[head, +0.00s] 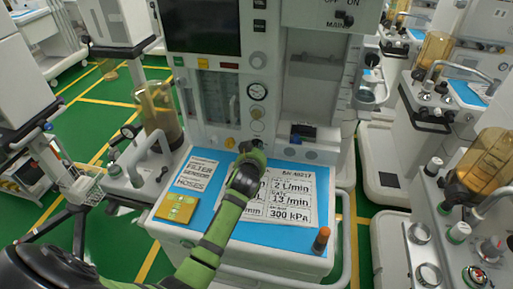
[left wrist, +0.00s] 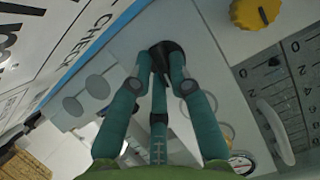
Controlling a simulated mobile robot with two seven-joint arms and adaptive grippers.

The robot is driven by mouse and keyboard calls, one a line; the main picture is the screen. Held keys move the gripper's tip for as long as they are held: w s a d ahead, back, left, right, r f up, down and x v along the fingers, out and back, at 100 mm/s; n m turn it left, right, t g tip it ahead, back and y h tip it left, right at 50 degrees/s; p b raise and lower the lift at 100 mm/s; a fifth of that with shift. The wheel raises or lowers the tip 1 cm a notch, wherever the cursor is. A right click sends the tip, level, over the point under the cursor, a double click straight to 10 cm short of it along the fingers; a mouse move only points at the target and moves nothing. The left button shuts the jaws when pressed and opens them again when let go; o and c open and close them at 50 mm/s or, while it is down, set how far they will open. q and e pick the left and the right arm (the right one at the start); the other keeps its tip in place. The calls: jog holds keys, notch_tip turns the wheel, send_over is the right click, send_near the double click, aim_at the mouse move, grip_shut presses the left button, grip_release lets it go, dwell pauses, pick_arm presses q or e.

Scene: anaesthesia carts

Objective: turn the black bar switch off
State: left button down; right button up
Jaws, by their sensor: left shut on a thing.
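My left gripper (head: 250,150) reaches up across the blue work surface to the lower front panel of the middle cart. In the left wrist view its teal fingers (left wrist: 163,68) are closed on a small black knob-like part (left wrist: 165,48) on the pale panel. The fingers cover much of this part, so its bar shape and the way it points cannot be told. A black switch (head: 345,18) by the ON, OFF and MAIN lettering sits higher on the same cart, apart from the gripper. My right gripper is not in view.
The blue work surface (head: 284,251) holds a printed sheet (head: 290,187), a yellow device (head: 177,207) and an orange-topped post (head: 320,240). An amber canister (head: 158,112) stands left of the panel. A yellow knob (left wrist: 255,12) is near the gripper. Other carts stand close on the right.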

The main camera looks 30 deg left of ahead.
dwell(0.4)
pick_arm(q)
jog(key=c, duration=1.1)
grip_release()
jog(key=shift+c, duration=0.2)
jog(key=v, duration=1.2)
jog(key=shift+a, duration=0.15)
